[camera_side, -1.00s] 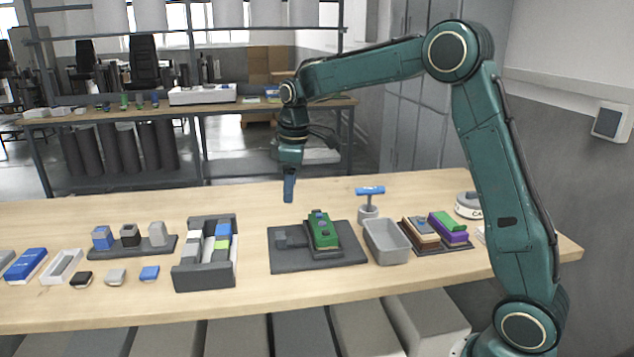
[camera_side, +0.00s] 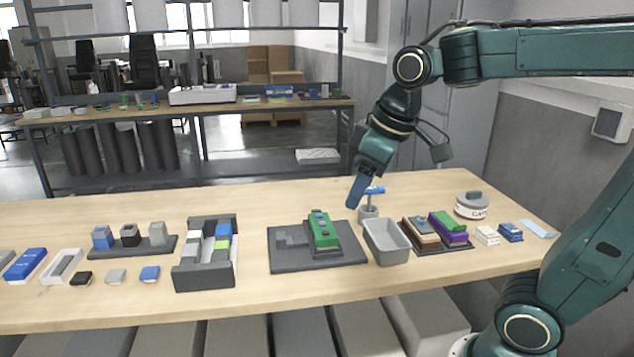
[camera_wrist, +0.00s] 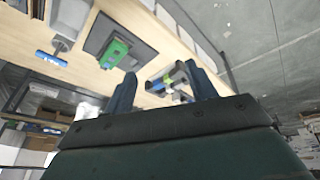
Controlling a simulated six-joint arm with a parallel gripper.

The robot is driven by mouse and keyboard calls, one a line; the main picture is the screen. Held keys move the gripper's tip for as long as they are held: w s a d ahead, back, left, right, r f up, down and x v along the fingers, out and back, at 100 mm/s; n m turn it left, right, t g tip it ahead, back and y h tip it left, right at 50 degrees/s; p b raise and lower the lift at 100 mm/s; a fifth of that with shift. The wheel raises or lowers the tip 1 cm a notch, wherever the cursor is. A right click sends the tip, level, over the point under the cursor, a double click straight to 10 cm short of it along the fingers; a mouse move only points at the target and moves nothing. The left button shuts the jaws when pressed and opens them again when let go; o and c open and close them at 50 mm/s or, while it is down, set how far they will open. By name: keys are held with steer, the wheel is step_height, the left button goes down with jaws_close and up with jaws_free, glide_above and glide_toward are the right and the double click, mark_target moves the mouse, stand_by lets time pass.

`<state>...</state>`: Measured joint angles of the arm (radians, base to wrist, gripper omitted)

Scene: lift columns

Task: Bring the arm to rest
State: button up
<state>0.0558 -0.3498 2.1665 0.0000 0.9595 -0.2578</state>
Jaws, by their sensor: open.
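My gripper (camera_side: 357,192) is in the air over the back of the table, just left of the blue-topped tool in the side view. Its fingers point down and to the left. In the wrist view my gripper (camera_wrist: 165,88) shows two blue fingers spread apart with nothing held between them. The wooden table (camera_side: 110,312) lies below it, and a strip of the table runs across the upper part of the wrist view.
A grey bin (camera_side: 387,242), a blue-handled tool in a round holder (camera_side: 368,212), a dark plate (camera_side: 290,262) with a green block (camera_side: 322,232), and a grey slotted holder (camera_side: 205,278) stand below. A white round container (camera_side: 471,207) is at right. Air above the table is free.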

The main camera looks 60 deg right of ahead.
steer(key=s+a+f+m+t, duration=0.1)
steer(key=s+f+m, duration=0.1)
steer(key=s, duration=0.8)
steer(key=shift+s+a+f, duration=0.25)
steer(key=shift+a+f, duration=0.05)
steer(key=shift+f, duration=0.45)
